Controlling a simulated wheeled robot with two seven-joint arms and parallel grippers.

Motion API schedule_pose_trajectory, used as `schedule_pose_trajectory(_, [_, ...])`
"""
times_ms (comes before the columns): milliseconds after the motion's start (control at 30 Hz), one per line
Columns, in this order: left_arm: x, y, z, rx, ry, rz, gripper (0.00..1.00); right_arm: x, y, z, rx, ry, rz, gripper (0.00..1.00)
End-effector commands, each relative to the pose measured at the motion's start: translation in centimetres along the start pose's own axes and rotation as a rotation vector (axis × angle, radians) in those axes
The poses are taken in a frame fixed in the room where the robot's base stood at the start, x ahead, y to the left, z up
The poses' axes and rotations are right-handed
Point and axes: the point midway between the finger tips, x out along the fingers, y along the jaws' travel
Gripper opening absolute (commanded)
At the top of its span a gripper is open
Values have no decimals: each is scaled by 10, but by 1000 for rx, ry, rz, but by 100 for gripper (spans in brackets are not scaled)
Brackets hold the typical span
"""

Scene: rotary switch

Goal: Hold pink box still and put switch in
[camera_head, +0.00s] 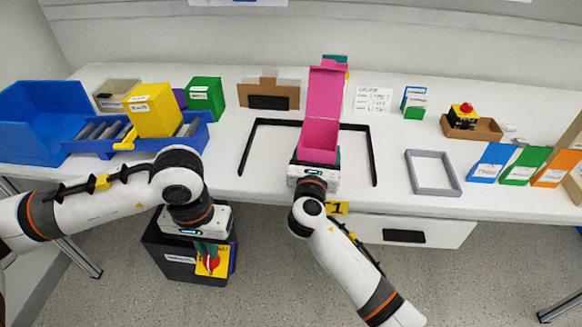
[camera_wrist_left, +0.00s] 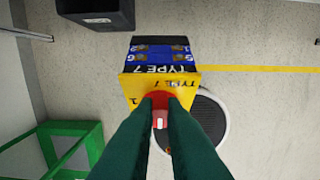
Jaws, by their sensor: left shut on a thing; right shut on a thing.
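The switch has a yellow plate (camera_wrist_left: 160,86) with a red knob and a blue and black body marked TYPE 7; it also shows in the head view (camera_head: 217,267). My left gripper (camera_wrist_left: 160,112) has its green fingers shut on the red knob. In the head view my left gripper (camera_head: 209,252) points down in front of the table's front edge, with the switch hanging below it. The pink box (camera_head: 321,137) stands on the table with its lid up at the back. My right gripper (camera_head: 316,160) is shut on the box at its near side; the contact is mostly hidden.
A black frame (camera_head: 252,145) surrounds the pink box area. Blue bins, a yellow box (camera_head: 153,110) and a green box (camera_head: 205,96) stand at the left. A black bin (camera_head: 165,255) is on the floor behind the switch.

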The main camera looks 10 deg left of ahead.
Motion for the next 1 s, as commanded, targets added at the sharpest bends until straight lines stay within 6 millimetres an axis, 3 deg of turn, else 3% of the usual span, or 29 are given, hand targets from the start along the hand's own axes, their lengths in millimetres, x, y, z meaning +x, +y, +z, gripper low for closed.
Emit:
schedule_pose_trajectory(200, [-3, 2, 5, -22, 0, 0, 0, 0, 0, 0, 0, 0, 0, 54])
schedule_pose_trajectory(367, [-22, 15, 36, -191, 18, -4, 0, 0, 0, 0, 0, 0, 0, 54])
schedule_pose_trajectory(600, [-94, 58, 110, -697, 81, -39, 0, 0, 0, 0, 0, 0, 0, 54])
schedule_pose_trajectory(800, [-152, 88, 151, -1064, 132, -86, 0, 0, 0, 0, 0, 0, 0, 54])
schedule_pose_trajectory(900, [-171, 90, 169, -1184, 158, -114, 0, 0, 0, 0, 0, 0, 0, 54])
schedule_pose_trajectory(1000, [-180, 77, 189, -1242, 191, -141, 0, 0, 0, 0, 0, 0, 0, 54])
